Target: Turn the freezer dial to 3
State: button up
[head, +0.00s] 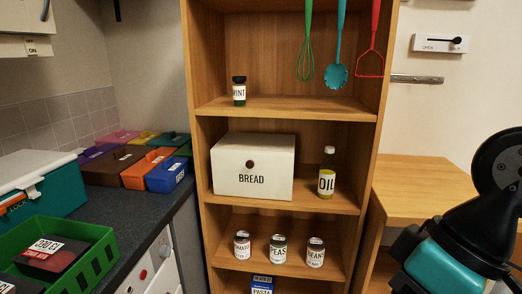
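No part in view is clearly a freezer dial with readable numbers. At the lower left, under the dark counter, a white appliance front (158,262) shows partly. It carries a small red round part (143,275) and a pale round knob above and to the right of it. Whether this is the freezer, and what any marks there read, is too small to tell. My arm shows at the lower right in black and teal, but my gripper is not in view.
A wooden shelf unit (190,100) stands in the middle with a bread box (253,167), an oil bottle (327,175) and jars. The dark counter (122,204) holds a green crate (98,262) and colored boxes. A wooden table (420,180) stands at the right.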

aim_at(164, 250)
jog(key=z, duration=0.05)
jog(key=k, duration=0.45)
jog(key=u, duration=0.9)
jog(key=i, duration=0.35)
jog(key=z, duration=0.2)
jog(key=k, duration=0.15)
jog(key=u, duration=0.6)
